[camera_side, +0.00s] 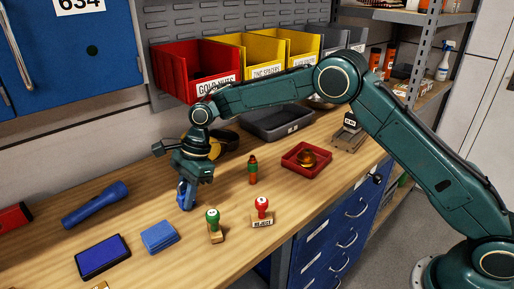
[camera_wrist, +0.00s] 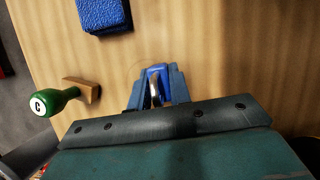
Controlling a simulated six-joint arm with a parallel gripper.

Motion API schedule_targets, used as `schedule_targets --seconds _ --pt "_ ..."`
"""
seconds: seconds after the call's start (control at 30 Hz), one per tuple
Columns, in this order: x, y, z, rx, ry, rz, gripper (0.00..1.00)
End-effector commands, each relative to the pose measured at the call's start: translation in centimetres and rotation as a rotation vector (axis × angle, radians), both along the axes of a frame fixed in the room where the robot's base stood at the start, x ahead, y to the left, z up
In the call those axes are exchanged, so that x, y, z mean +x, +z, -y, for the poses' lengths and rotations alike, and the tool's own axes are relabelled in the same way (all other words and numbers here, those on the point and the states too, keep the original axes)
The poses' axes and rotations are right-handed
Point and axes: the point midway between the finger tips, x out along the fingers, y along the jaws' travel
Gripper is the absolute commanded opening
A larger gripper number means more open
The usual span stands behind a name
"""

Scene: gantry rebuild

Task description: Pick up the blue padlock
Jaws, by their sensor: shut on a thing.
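The blue padlock (camera_wrist: 160,74) is between the fingers of my gripper (camera_wrist: 157,92) in the wrist view, with its metal shackle showing and part of its body hidden by the fingers. My gripper is shut on it. In the side view my gripper (camera_side: 187,184) points down over the wooden bench, and the blue padlock (camera_side: 186,199) shows at its fingertips. The padlock is at or just above the bench top; I cannot tell whether it touches.
A blue sponge-like block (camera_side: 159,237), a green-handled stamp (camera_side: 213,226) and a red-handled stamp (camera_side: 262,212) stand near my gripper. A blue ink pad (camera_side: 103,256) and a blue flashlight (camera_side: 95,204) lie left. A red tray (camera_side: 306,158) is to the right.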

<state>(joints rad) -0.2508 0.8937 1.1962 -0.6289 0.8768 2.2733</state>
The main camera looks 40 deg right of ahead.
Motion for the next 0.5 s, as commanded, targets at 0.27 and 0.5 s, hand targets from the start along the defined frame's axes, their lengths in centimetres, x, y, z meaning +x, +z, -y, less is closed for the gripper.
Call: schedule_targets --seconds 0.27,0.5 --pt "0.1 2.2 0.0 0.001 0.0 0.004 0.0" --pt "0.1 6.4 0.0 0.002 0.0 0.005 0.0"
